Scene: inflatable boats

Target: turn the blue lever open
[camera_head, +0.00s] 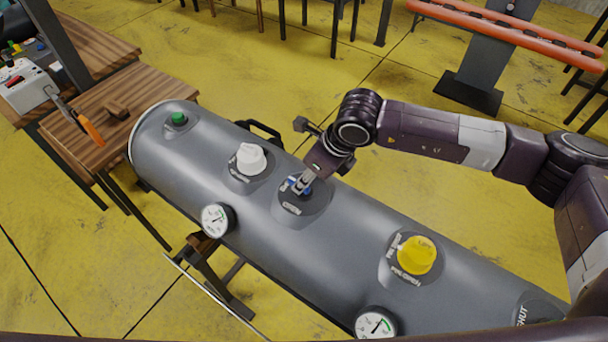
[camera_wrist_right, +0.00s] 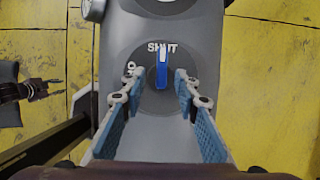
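The blue lever (camera_wrist_right: 162,68) stands on a dark round plate on a grey tank (camera_wrist_right: 198,28). In the right wrist view it lines up with the SHUT label (camera_wrist_right: 162,48), with another label, partly hidden, to its left. My right gripper (camera_wrist_right: 155,80) is open, with one blue-padded finger on each side of the lever's line and a gap to it on both sides. In the head view my right gripper (camera_head: 302,184) is right at the lever (camera_head: 291,183) and covers much of it. My left gripper is not in view.
The tank (camera_head: 330,240) also carries a white knob (camera_head: 250,158), a yellow knob (camera_head: 415,255), a green knob (camera_head: 179,118) and two gauges (camera_head: 217,219). A wooden table (camera_head: 110,135) with an orange-handled tool (camera_head: 91,131) stands at left. Yellow floor lies around.

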